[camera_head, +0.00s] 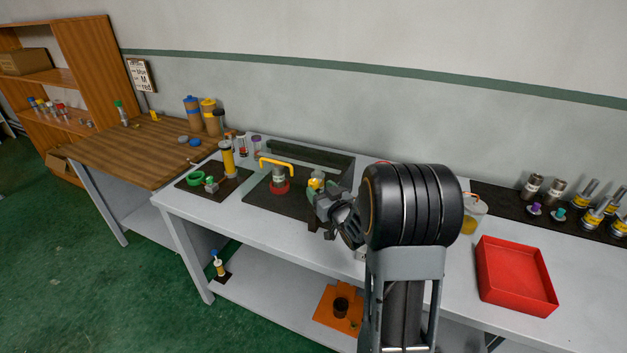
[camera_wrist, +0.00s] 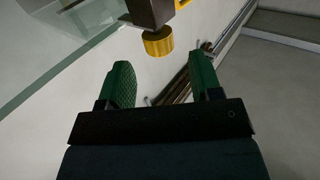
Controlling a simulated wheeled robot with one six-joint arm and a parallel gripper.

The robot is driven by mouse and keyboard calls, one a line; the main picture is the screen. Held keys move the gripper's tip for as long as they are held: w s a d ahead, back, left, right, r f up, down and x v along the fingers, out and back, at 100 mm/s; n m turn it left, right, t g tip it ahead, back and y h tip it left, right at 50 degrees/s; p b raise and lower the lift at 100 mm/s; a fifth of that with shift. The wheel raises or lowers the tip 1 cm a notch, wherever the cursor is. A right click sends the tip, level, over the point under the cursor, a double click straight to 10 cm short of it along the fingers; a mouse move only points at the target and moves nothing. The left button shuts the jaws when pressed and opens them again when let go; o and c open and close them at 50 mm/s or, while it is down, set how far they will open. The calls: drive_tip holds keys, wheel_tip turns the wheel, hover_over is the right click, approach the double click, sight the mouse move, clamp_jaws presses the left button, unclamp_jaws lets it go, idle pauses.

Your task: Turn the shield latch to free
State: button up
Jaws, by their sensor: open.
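A ribbed yellow knob (camera_wrist: 158,42) on a dark grey block (camera_wrist: 150,12) shows at the top middle of the wrist view. A pale see-through panel (camera_wrist: 80,18) is beside it; I take these for the latch and the shield, but cannot read the latch's setting. My gripper (camera_wrist: 160,78) is open, its two green pads apart with nothing held between them. The knob lies ahead of the gap and looks clear of both pads. In the head view a small yellow part (camera_head: 315,183) shows by my gripper; my arm hides much of that spot.
A yellow-handled piece with a red base (camera_head: 278,187) and a yellow cylinder (camera_head: 227,158) stand left on the grey bench. A red tray (camera_head: 514,276) and a jar of yellow liquid (camera_head: 473,212) are on the right.

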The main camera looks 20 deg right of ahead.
sight(316, 185)
drive_tip(key=shift+w+a+p, duration=0.15)
drive_tip(key=shift+w+p, duration=0.3)
drive_tip(key=shift+w, duration=2.05)
drive_tip(key=shift+c, duration=0.4)
drive_tip(key=c, duration=0.9)
drive_tip(key=shift+o, duration=0.2)
drive_tip(key=shift+b, duration=0.35)
